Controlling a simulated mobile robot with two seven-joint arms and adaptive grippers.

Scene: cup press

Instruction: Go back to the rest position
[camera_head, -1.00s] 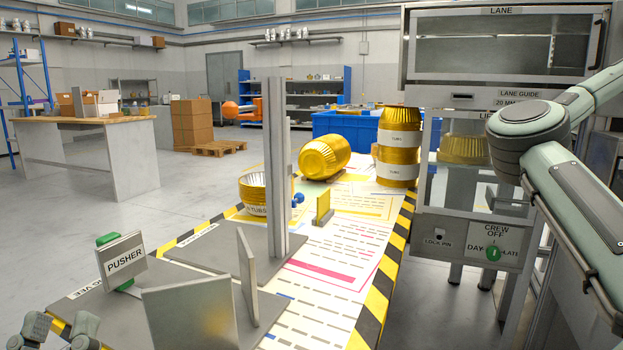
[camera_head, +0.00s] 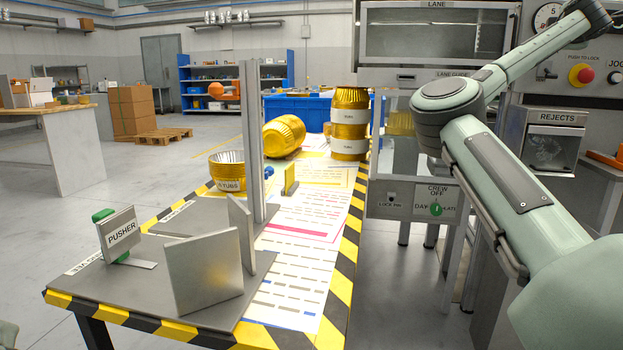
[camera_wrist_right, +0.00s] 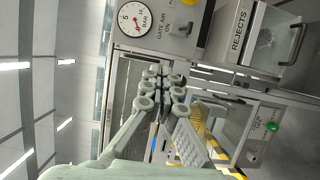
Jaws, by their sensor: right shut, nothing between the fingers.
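My right gripper (camera_wrist_right: 160,75) shows in the right wrist view with its fingers shut and nothing between them. It is raised in free air, with the machine's panels behind it. In the head view my right arm rises at the right and leaves at the top right, so its gripper is out of that picture. My left gripper is not in view; only a small pale piece of my left side shows at the lower left corner of the head view.
The striped table (camera_head: 342,290) bears the pusher (camera_head: 122,234), upright plates (camera_head: 204,272) and golden tubs (camera_head: 227,171). The lane machine (camera_head: 437,40) and the rejects box (camera_head: 555,145) stand close to my right arm.

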